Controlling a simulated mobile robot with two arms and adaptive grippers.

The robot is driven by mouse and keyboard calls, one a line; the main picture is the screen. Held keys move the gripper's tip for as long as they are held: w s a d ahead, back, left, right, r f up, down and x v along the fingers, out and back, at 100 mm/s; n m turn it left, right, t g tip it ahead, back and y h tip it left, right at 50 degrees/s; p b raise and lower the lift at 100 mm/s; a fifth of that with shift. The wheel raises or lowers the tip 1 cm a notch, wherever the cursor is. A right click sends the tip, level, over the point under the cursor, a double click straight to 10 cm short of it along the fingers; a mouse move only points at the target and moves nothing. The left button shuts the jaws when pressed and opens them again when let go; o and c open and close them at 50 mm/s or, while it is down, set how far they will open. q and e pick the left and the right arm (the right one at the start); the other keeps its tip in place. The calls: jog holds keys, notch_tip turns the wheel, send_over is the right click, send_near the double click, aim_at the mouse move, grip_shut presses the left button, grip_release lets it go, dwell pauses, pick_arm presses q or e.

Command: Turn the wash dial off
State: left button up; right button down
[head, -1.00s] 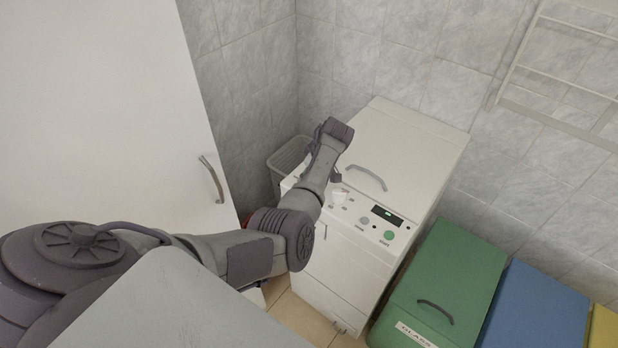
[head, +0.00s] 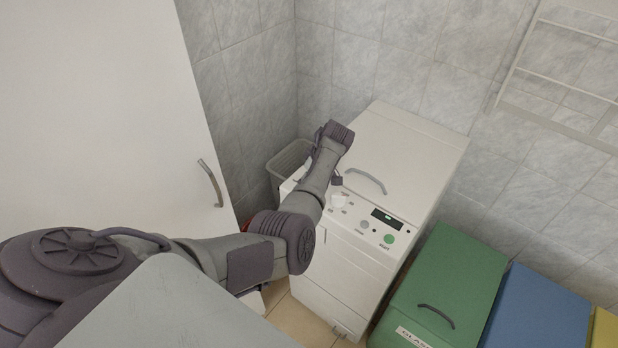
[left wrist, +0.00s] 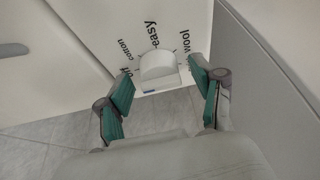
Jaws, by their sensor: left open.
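The white wash dial (left wrist: 157,65) shows in the left wrist view, on the white washing machine's panel. The words cotton, easy and wool are printed around it; another label at left is partly hidden. My left gripper (left wrist: 161,75) is open, with one green-padded finger on each side of the dial. I cannot tell whether either finger touches it. My right gripper is not in view.
The machine's panel also has a small display (head: 387,217) and a green start button (head: 389,239). A curved lid handle (head: 366,180) lies close to my wrist. A tall white door (head: 100,110) stands left, a basket (head: 288,160) behind, and a green bin (head: 450,280) right.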

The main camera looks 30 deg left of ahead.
pick_arm(q)
jog(key=v, duration=1.2)
jog(key=shift+f, duration=0.1)
